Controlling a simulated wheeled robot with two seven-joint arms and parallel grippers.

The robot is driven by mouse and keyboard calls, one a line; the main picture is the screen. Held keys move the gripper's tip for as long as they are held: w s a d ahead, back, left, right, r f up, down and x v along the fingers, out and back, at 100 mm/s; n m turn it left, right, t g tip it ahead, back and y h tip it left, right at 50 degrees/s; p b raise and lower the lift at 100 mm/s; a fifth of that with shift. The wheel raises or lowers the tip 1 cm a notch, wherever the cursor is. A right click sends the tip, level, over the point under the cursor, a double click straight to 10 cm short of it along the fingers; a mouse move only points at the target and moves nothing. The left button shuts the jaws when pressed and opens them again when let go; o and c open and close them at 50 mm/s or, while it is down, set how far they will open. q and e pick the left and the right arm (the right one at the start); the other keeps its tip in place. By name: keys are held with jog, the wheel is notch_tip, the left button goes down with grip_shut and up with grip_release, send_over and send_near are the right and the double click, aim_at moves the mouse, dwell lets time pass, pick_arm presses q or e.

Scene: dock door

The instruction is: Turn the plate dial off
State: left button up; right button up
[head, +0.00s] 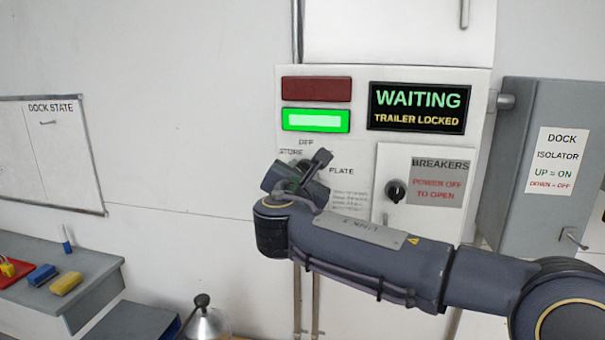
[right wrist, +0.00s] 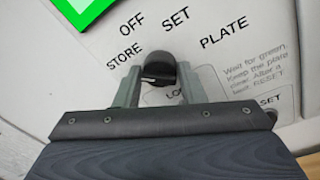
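The plate dial (right wrist: 158,66) is a black knob on the pale control panel, with the labels OFF, SET, STORE and PLATE around it. My right gripper (right wrist: 158,80) has its two grey fingers on either side of the knob, very close to it. Whether they press on it cannot be told. In the head view my right gripper (head: 303,170) covers the dial, below the OFF label and left of PLATE. The pointing direction of the knob is not clear. My left gripper is not in view.
A lit green lamp (head: 316,120) sits under a dark red lamp (head: 316,89). The display (head: 417,107) reads WAITING, TRAILER LOCKED. A breakers knob (head: 396,191) and the dock isolator box (head: 540,130) are on the right. A grey shelf (head: 95,285) stands at the left.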

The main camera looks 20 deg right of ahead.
jog(key=c, duration=0.5)
jog(key=shift+o, duration=0.2)
jog(key=shift+a+f+m+h+b, duration=0.1)
jog(key=shift+f+m+h+b, duration=0.05)
jog(key=shift+m+b, duration=2.6)
jog(key=shift+f+m+h+b, duration=0.1)
jog(key=shift+m+h+b, duration=0.05)
jog(key=shift+m+b, duration=2.6)
jog(key=shift+n+b, duration=0.3)
jog(key=shift+b, duration=0.1)
jog(key=o, duration=0.9)
jog(key=shift+o, duration=0.2)
jog(key=shift+r, duration=0.1)
